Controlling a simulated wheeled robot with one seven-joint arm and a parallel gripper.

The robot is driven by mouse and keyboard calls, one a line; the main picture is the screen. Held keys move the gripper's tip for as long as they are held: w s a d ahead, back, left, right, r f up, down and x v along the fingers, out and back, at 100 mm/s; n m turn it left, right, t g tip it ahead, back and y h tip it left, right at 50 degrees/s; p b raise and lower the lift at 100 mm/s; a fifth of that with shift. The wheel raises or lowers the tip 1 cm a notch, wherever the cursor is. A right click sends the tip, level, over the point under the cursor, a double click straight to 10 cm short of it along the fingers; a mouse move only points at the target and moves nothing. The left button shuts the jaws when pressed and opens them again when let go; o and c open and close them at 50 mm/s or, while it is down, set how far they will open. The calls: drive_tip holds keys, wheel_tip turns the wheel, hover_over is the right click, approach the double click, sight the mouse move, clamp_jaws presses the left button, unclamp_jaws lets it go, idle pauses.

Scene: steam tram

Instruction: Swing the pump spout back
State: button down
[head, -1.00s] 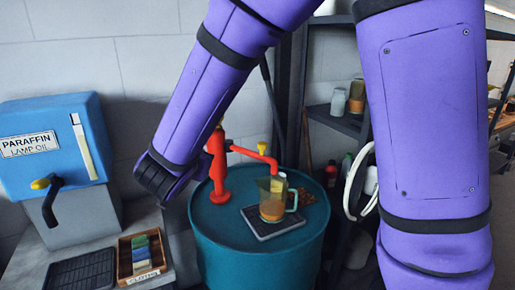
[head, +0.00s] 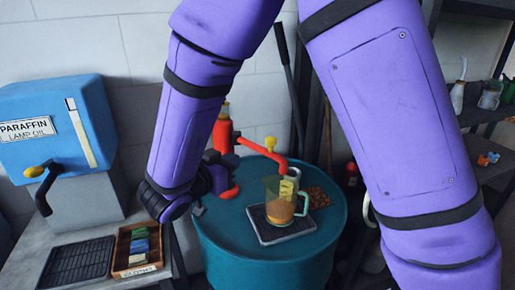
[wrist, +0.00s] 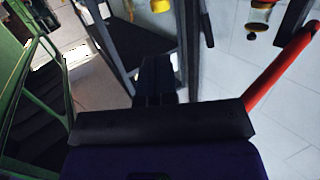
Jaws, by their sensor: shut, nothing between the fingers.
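The red pump (head: 222,128) stands on top of the teal drum (head: 268,272). Its red spout (head: 262,151) points right, with a yellow knob (head: 270,143) on it and its outlet over a glass jug (head: 283,210). The jug holds brown liquid and stands on a drip tray (head: 262,230). My gripper (head: 228,162) is beside the pump body, left of the spout; my wrist partly hides the pump's lower part. In the wrist view my gripper (wrist: 156,68) is shut and empty, with a red bar, apparently the spout (wrist: 284,66), to its right and apart from it.
At left is a blue paraffin dispenser (head: 50,125) with a yellow-knobbed crank. A cloth box (head: 140,250) and a dark grate (head: 80,262) lie on the bench. A dark lever (head: 290,80) rises behind the drum. Shelves with jars (head: 490,95) stand at right.

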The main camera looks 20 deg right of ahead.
sight(268, 142)
drive_tip(key=x, duration=1.3)
drive_tip(key=shift+w+d+f, duration=0.1)
drive_tip(key=shift+w+d, duration=0.2)
drive_tip(key=shift+w+d, duration=0.1)
